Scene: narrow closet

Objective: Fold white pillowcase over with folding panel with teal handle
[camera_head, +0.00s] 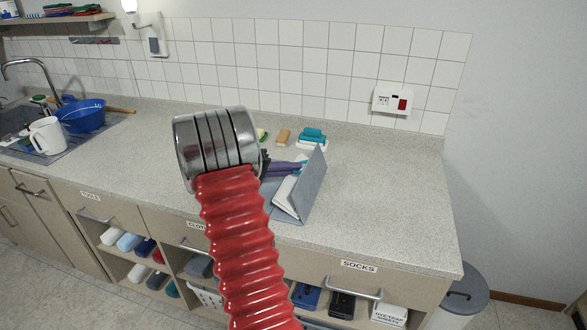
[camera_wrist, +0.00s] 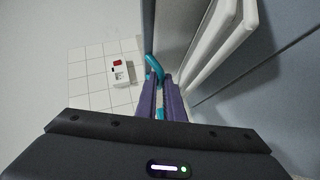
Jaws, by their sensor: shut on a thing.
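My gripper (camera_head: 298,168), with purple fingers, is shut on the teal handle (camera_wrist: 153,68) at the edge of the folding panel in the wrist view. The grey-blue folding panel (camera_head: 314,178) stands raised at a steep tilt on the worktop. The white pillowcase (camera_head: 286,196) shows beside the raised panel, partly hidden by it and by my arm. In the wrist view the pillowcase (camera_wrist: 232,42) appears as thick white layers, with the panel (camera_wrist: 180,25) to its left. The handle is hard to make out in the head view.
A teal folded cloth (camera_head: 312,134), a tan block (camera_head: 283,136) and a green item lie behind the panel. A blue basin (camera_head: 82,115) and white jug (camera_head: 47,136) stand by the sink. The worktop (camera_head: 390,190) to the right is clear. A grey bin (camera_head: 465,295) stands beyond its end.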

